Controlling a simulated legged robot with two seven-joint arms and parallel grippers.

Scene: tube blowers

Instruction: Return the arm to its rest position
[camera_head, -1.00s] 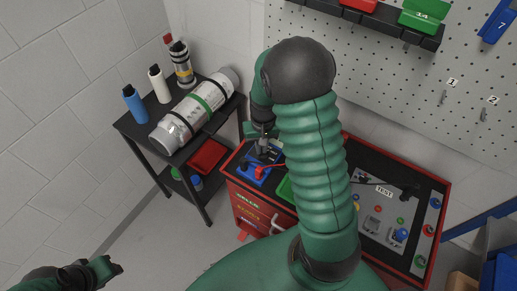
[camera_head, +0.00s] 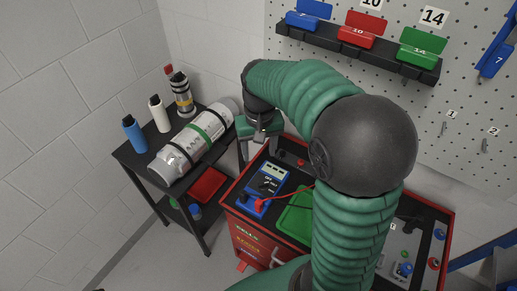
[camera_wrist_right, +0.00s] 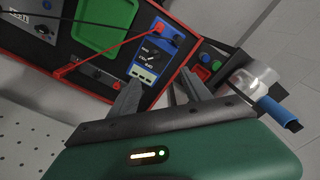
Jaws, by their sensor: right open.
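My right arm (camera_head: 345,205), green and ribbed with black joints, rises through the middle of the head view and bends left. My right gripper (camera_head: 258,138) hangs at its end, above the back left corner of the red cart (camera_head: 229,199). In the right wrist view, the gripper (camera_wrist_right: 157,92) has its two grey fingers spread with nothing between them. Beyond them lies a blue multimeter (camera_wrist_right: 150,58), which also shows on the cart in the head view (camera_head: 266,187), apart from the gripper. My left gripper is out of view.
A black shelf (camera_head: 135,156) at left holds a silver cylinder (camera_head: 180,157), a blue bottle (camera_head: 134,134) and a white bottle (camera_head: 158,115). A green tray (camera_head: 295,215) is on the cart, partly hidden by my arm. A pegboard (camera_head: 470,85) with a bin rack (camera_head: 330,43) stands behind.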

